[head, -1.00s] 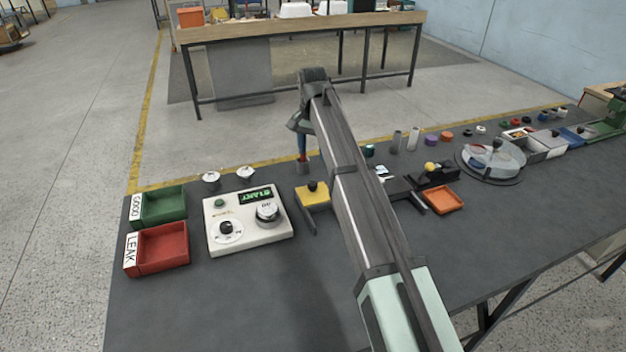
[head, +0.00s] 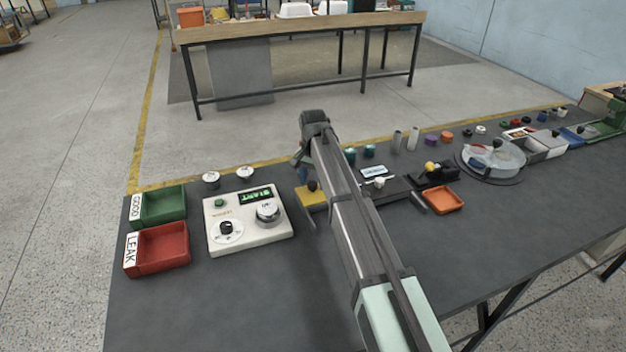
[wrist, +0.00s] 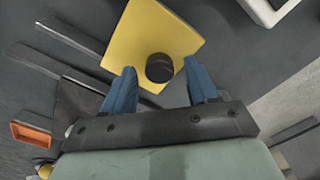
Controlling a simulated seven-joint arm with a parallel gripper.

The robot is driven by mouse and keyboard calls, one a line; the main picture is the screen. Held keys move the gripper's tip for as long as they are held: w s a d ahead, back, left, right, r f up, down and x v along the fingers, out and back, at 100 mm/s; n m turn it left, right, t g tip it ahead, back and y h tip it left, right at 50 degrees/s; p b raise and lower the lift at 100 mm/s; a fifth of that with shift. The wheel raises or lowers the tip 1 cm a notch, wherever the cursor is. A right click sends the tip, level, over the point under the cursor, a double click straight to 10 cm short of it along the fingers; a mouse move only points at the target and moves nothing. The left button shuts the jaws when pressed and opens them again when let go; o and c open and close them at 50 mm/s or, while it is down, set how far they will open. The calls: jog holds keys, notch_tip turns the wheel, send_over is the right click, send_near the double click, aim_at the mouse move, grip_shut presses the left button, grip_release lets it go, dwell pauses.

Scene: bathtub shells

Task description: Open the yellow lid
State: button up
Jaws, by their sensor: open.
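The yellow lid (head: 309,201) is a flat yellow plate with a black knob (head: 312,186) on top, on the dark bench right of the white START box. My arm partly covers it in the head view. In the wrist view the yellow lid (wrist: 135,35) lies just ahead of my gripper (wrist: 161,72). The blue fingers are apart, one on each side of the black knob (wrist: 159,68), with nothing held. I cannot tell whether the fingertips are down to the knob's height.
The white START box (head: 249,232) with dials stands left of the lid, beside green (head: 162,206) and red (head: 160,250) trays. An orange tray (head: 443,200) and a black device (head: 436,175) are to the right. The front of the bench is clear.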

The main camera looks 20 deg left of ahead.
grip_shut()
dwell(0.5)
